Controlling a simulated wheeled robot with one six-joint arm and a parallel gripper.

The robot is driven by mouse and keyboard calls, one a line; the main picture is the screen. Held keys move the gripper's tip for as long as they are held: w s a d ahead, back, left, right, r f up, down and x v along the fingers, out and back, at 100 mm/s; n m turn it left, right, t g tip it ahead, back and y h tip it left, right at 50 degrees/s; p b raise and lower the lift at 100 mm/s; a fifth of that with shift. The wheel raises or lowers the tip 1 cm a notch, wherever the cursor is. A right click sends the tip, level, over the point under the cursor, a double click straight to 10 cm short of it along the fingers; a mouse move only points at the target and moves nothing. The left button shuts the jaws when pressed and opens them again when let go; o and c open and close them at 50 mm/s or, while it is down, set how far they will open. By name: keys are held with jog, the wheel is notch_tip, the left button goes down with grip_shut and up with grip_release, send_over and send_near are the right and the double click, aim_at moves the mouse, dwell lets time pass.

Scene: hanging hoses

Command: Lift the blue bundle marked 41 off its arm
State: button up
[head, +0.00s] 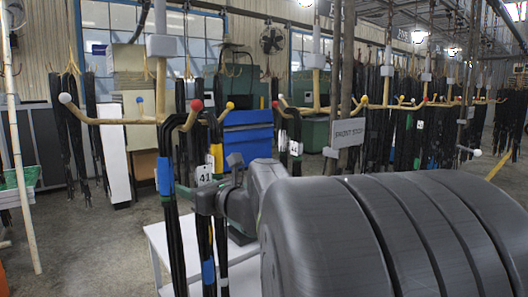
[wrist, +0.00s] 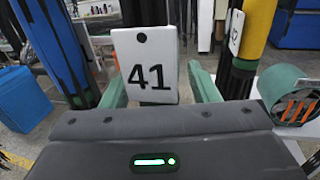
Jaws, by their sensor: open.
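The blue bundle marked 41 shows as dark hoses with a blue band (head: 165,176) in the head view. They hang from a tan arm (head: 130,121) with a red ball at its end. The white 41 tag (head: 204,175) is beside the band; in the wrist view the tag (wrist: 147,65) faces me upright. My gripper (wrist: 157,85) is open, its green fingers on either side of the tag. In the wrist view blue-banded hose (wrist: 58,45) stands left of the fingers. Whether the fingers touch anything is unclear.
A yellow-banded dark bundle (wrist: 254,45) with its own tag hangs close on the right. A neighbouring bundle marked 44 (head: 295,148) hangs farther right. A white table (head: 158,240) stands below. Open floor lies at the left.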

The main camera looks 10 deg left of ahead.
grip_shut()
jog(key=shift+r, duration=0.1)
jog(key=shift+r, duration=0.1)
dwell(0.3)
